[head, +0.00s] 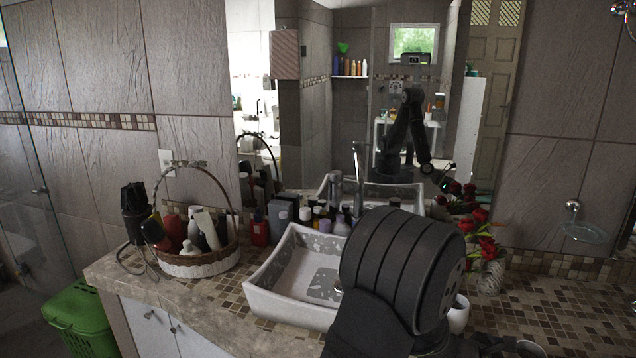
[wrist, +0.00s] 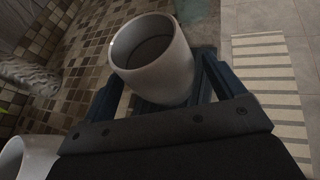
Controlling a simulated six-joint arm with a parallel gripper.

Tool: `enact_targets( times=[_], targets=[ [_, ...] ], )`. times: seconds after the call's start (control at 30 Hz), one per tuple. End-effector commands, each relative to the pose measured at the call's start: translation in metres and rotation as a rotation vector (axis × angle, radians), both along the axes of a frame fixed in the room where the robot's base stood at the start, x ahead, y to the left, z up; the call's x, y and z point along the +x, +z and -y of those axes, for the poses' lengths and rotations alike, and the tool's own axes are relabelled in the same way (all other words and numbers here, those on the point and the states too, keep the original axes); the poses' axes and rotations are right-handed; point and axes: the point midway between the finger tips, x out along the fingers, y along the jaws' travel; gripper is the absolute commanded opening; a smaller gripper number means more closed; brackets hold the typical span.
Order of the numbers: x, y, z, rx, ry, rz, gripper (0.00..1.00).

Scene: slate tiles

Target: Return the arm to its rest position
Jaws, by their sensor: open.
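My arm (head: 400,265) fills the lower middle of the head view, in front of the counter and the sink's right side. My gripper (wrist: 168,78) shows in the wrist view with its dark blue fingers spread apart. A white cup (wrist: 155,68) stands upright in front of and partly between the fingers. I cannot tell whether the fingers touch it. Its inside looks grey, and its lower part is partly hidden. In the head view the fingers cannot be made out, as my arm covers that area.
A second white cup (wrist: 28,158) is at the wrist view's lower left. A white cup (head: 459,315) and red flowers (head: 482,240) stand right of my arm. The basin (head: 290,285), bottles (head: 283,217) and a basket (head: 200,262) are left. Tiled counter (head: 560,300) at right is mostly clear.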

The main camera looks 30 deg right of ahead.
Motion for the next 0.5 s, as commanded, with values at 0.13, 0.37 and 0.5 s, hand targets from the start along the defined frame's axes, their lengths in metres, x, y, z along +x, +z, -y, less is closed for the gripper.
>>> enact_targets(
  times=[0.13, 0.37, 0.5],
  targets=[
    [-0.005, 0.000, 0.011, -0.003, 0.001, 0.001, 0.87],
    [-0.005, 0.019, 0.010, 0.000, 0.000, 0.000, 0.87],
    [-0.005, 0.022, 0.010, 0.000, 0.001, -0.001, 0.87]
  ],
)
